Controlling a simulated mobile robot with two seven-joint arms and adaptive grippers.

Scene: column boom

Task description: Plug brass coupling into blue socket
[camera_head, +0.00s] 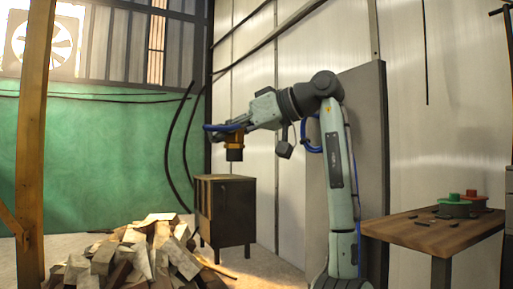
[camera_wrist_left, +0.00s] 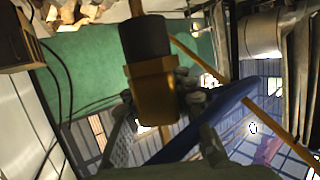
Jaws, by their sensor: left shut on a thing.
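The brass coupling (camera_head: 234,140) is a short orange-gold piece with a black lower end, held upright in the head view. I cannot make out a blue socket in either view. My right gripper is not in view.
A dark cabinet (camera_head: 227,210) stands by the wall. A heap of cut wood (camera_head: 140,255) lies at lower left, near a wooden post (camera_head: 33,150). A wooden table (camera_head: 425,235) at right bears a green piece (camera_head: 454,200), a red piece and small dark parts.

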